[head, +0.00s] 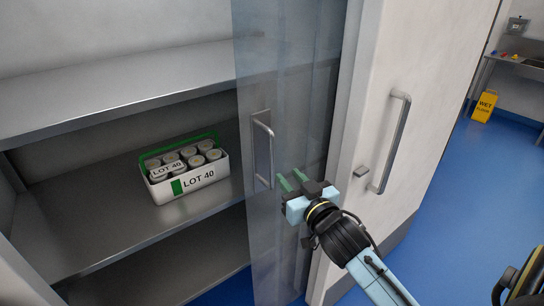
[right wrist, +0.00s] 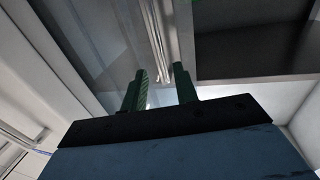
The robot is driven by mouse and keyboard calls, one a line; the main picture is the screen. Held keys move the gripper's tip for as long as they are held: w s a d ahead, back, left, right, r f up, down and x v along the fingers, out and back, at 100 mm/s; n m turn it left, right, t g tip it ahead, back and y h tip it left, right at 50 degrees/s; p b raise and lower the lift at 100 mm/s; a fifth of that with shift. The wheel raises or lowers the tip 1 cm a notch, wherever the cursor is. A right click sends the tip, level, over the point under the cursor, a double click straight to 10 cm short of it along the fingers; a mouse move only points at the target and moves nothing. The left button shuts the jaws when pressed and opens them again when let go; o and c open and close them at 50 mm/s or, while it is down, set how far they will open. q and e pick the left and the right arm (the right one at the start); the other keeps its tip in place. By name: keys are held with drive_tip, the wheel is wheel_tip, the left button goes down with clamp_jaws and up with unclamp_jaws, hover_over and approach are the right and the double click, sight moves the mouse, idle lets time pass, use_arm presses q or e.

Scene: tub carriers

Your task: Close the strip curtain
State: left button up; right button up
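The strip curtain (head: 288,80) is a see-through bluish sheet hanging over the right part of the cabinet opening, gathered in folds toward its right side. An upright metal handle (head: 265,150) is on its left part. My right gripper (head: 290,180) is just right of the handle's lower end, its two green fingers apart and pointing at the curtain. In the right wrist view the gripper (right wrist: 160,88) is open, with a pale narrow upright strip beyond the gap; I cannot tell whether it is the handle or a curtain edge. My left gripper is not in view.
A white tub carrier (head: 205,184) marked LOT 40, with a green handle and several tubs, stands on the middle shelf (head: 105,215), left of the curtain. A white door (head: 425,60) with a metal handle (head: 396,140) stands right of it. A yellow wet-floor sign (head: 485,106) is far right.

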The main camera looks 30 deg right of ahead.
sight(273, 159)
drive_tip(key=w, duration=0.3)
drive_tip(key=w+d, duration=0.1)
drive_tip(key=w, duration=0.6)
drive_tip(key=shift+w+d+p, duration=0.15)
drive_tip(key=shift+p, duration=0.15)
drive_tip(key=shift+c, duration=0.2)
clamp_jaws()
